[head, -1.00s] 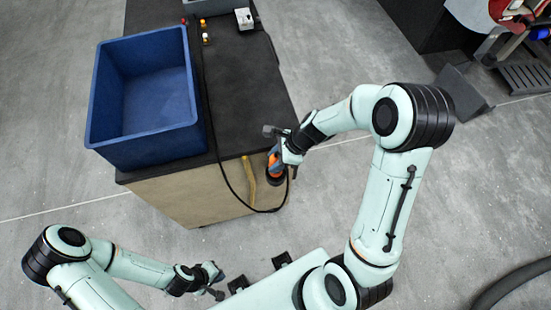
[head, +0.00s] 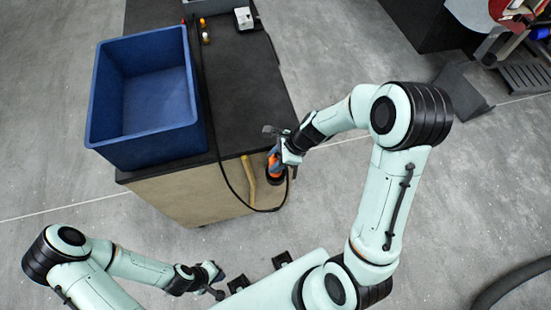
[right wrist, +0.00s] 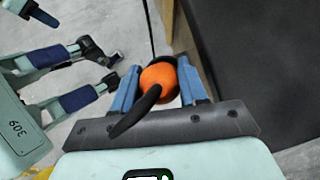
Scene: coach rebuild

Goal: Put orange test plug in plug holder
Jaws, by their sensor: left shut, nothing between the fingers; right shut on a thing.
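The orange test plug (head: 273,161) is at the front face of the bench, near its right corner. My right gripper (head: 281,156) is shut on it. In the right wrist view, the plug's orange body (right wrist: 158,77) sits between the blue fingers, with a black cable bending towards the camera. A dark round piece (head: 275,181), perhaps the plug holder, shows at the plug's lower end. I cannot tell whether the plug is seated in it. My left gripper (head: 217,283) is shut and empty, low in the head view, away from the bench.
A blue bin (head: 106,148) stands on the dark bench top (head: 243,100). A black cable (head: 217,150) runs over the bench and loops down its front. A yellow piece (head: 248,170) is on the front face, just left of the plug.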

